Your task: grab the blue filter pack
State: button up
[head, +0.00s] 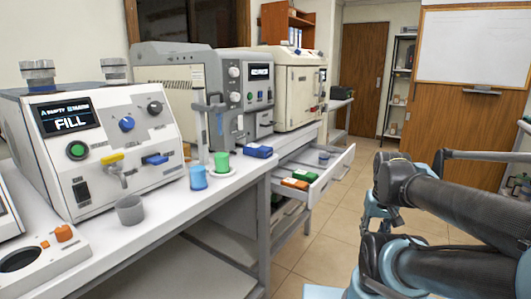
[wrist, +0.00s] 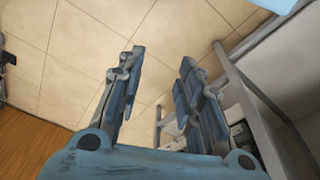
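A blue pack (head: 258,151), which looks like the blue filter pack, lies flat on the white bench (head: 232,200) near its right edge, in front of the grey machine. My gripper (wrist: 158,80) shows in the wrist view with its two fingers spread apart and nothing between them. It is over the tiled floor, and the blue pack is not seen in that view.
An open drawer (head: 332,175) juts out right of the bench, holding an orange pack (head: 294,184) and a green one (head: 305,175). A green cup (head: 221,161) and blue cup (head: 198,177) stand left of the blue pack. The floor (head: 330,225) between bench and arm is clear.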

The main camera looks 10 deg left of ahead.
jog(key=o, duration=0.4)
jog(key=shift+s+r, duration=0.15)
jog(key=shift+s, duration=0.05)
jog(key=o, duration=0.5)
jog(key=r, duration=0.2)
jog(key=shift+w+a+r+n, duration=0.25)
jog(key=shift+w+r+n, duration=0.05)
jog(key=shift+w, duration=0.05)
jog(key=w+a+r+n+g+y, duration=0.1)
jog(key=w+a+r+n, duration=0.4)
jog(key=w+a+r, duration=0.65)
jog(key=w+a+r+n, duration=0.4)
jog(key=w+a+r, duration=0.5)
jog(key=a+r, duration=0.5)
jog(key=w+a+r+n, duration=0.2)
jog(key=a+r+n, duration=0.3)
jog(key=a, duration=0.8)
jog(key=m, duration=0.1)
send_over(258, 146)
jog(key=shift+g, duration=0.3)
notch_tip(258, 146, down, 10)
jog(key=shift+w+d+r, duration=0.1)
jog(key=shift+w+d, duration=0.05)
jog(key=shift+f, duration=3.1)
